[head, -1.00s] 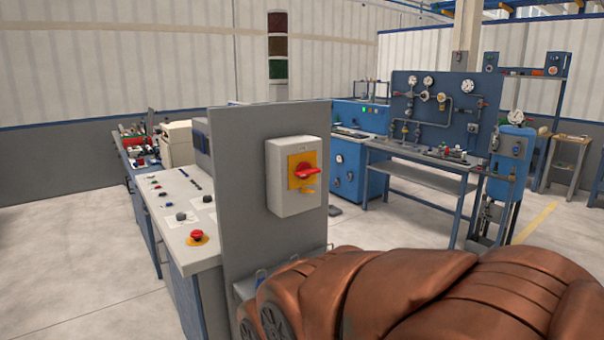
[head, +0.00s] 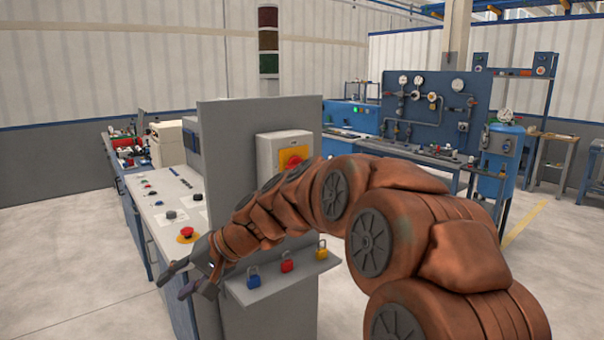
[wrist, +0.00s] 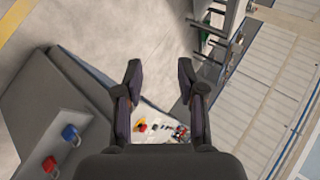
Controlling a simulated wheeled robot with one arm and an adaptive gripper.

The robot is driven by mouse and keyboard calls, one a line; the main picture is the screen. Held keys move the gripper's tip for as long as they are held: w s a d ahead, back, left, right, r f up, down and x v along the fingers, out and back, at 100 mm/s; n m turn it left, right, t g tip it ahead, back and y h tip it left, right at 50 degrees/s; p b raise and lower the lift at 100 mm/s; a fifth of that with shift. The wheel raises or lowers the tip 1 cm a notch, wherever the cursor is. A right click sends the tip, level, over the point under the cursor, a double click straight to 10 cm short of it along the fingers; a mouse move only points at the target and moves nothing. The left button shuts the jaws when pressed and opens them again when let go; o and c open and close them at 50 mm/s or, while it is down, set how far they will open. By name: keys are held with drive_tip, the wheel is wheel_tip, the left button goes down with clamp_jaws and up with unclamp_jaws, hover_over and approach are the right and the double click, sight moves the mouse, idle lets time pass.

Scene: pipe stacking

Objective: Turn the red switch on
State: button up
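The red switch (head: 294,160) is on a yellow plate on the light grey box (head: 270,150), on the front of the upright grey panel (head: 228,140). My arm covers its lower part, so I cannot tell how its handle stands. My gripper (head: 174,282) is at the panel's left edge, low, apart from the switch and pointing left. In the wrist view my gripper (wrist: 160,78) is open, with nothing between its two fingers. The switch is not visible in the wrist view.
A small shelf (head: 308,271) on the panel holds blue, red and yellow padlocks. They are close below my arm. A sloping console (head: 165,200) with a red emergency button (head: 187,234) lies left of the panel. A blue gauge bench (head: 425,110) stands behind right.

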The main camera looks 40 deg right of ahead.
drive_tip(key=w+d+r+m+t+h+b, duration=0.1)
drive_tip(key=w+d+r+m+t, duration=0.2)
drive_tip(key=w+d, duration=0.45)
drive_tip(key=w+d+r+m+t, duration=0.25)
drive_tip(key=w+d+t, duration=0.2)
drive_tip(key=d, duration=0.65)
drive_tip(key=d+r+m+t+h+b, duration=0.1)
drive_tip(key=d+r+m+t+h, duration=0.2)
drive_tip(key=d, duration=1.1)
drive_tip(key=d+r+m+t+h+b, duration=0.1)
drive_tip(key=d+m+h, duration=0.3)
drive_tip(key=d, duration=1)
drive_tip(key=shift+w+a+f+p, duration=0.15)
drive_tip(key=shift+w+p, duration=0.5)
drive_tip(key=shift+w, duration=1.4)
drive_tip(key=shift+w+a+f+p, duration=0.15)
drive_tip(key=shift+w+p, duration=0.45)
drive_tip(key=shift+w, duration=1.4)
drive_tip(key=shift+d, duration=0.1)
clamp_jaws()
